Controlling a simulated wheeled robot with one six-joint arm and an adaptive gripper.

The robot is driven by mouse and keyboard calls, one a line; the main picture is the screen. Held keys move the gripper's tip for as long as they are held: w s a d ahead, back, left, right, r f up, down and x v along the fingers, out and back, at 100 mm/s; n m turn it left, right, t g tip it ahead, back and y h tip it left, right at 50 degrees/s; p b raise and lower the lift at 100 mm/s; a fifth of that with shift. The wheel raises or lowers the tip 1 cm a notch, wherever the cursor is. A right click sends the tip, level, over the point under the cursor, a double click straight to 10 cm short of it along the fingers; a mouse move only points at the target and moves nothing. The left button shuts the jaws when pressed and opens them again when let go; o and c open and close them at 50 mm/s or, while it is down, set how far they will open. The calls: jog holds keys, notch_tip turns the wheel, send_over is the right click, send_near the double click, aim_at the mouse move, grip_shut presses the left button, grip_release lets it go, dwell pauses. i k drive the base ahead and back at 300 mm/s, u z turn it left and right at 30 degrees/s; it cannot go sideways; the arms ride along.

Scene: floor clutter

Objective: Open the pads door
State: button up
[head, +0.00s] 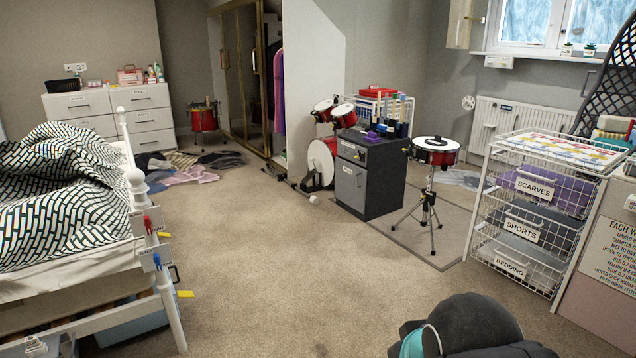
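A dark grey cabinet (385,182) stands on the floor near the middle of the head view, in front of the red drum kit. Its front has a drawer (351,151) at the top and a lighter grey door (351,188) below. The door carries a small white label and a handle, and looks shut. The label is too small to read, so I cannot confirm that it says pads. Several dark bottles or jars and purple items stand on the cabinet top. My gripper is not in view.
A snare drum (436,152) on a tripod stands just right of the cabinet. A cymbal-stand-like pole lies left of it by the red bass drum (322,160). Wire baskets (530,230) stand right, a bed (60,210) left.

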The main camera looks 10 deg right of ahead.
aim_at(351, 179)
jog(key=z, duration=0.8)
jog(key=i, duration=1.65)
jog(key=z, duration=0.2)
jog(key=i, duration=1.7)
jog(key=u, duration=1.25)
jog(key=i, duration=0.95)
jog(key=u, duration=0.6)
